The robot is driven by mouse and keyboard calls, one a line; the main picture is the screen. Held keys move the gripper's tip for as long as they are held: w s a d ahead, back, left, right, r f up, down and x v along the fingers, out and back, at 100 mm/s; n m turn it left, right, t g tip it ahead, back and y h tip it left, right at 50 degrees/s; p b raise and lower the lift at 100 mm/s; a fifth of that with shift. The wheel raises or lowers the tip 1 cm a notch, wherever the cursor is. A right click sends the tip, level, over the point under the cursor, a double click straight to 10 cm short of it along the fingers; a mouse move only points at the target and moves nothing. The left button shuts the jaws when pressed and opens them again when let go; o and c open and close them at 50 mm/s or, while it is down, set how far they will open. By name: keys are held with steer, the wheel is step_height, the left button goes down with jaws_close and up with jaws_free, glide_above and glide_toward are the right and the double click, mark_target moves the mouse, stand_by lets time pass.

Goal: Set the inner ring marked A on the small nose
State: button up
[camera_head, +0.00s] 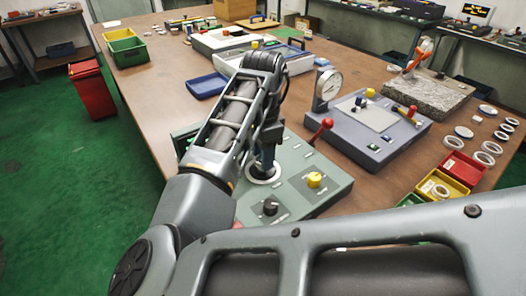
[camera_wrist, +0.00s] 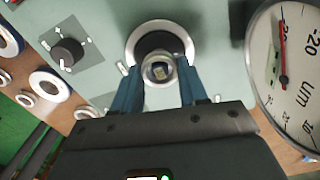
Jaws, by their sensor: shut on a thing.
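My gripper (camera_wrist: 160,72) has two blue fingers closed on a small round metal piece (camera_wrist: 158,68), which looks like the inner ring. No letter A can be read on it. It is over the dark centre of a pale round seat (camera_wrist: 187,44) on the grey-green device (camera_wrist: 215,20). Whether it sits on a nose or is held just above cannot be told. In the head view, my gripper (camera_head: 265,158) points down at the same pale seat (camera_head: 263,181) on the green device (camera_head: 325,200). My arm hides part of the device.
The green device carries a black knob (camera_head: 270,207), a yellow knob (camera_head: 315,180) and a red-tipped lever (camera_head: 326,124). A dial gauge (camera_wrist: 290,70) is close on the right in the wrist view. Small bins (camera_head: 463,168) and several loose rings (camera_head: 485,158) lie at the right.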

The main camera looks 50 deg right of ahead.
steer(key=shift+f+b, duration=0.6)
steer(key=shift+f, duration=0.5)
steer(key=o, duration=1.1)
steer(key=shift+o, duration=0.2)
steer(key=shift+r, duration=3.95)
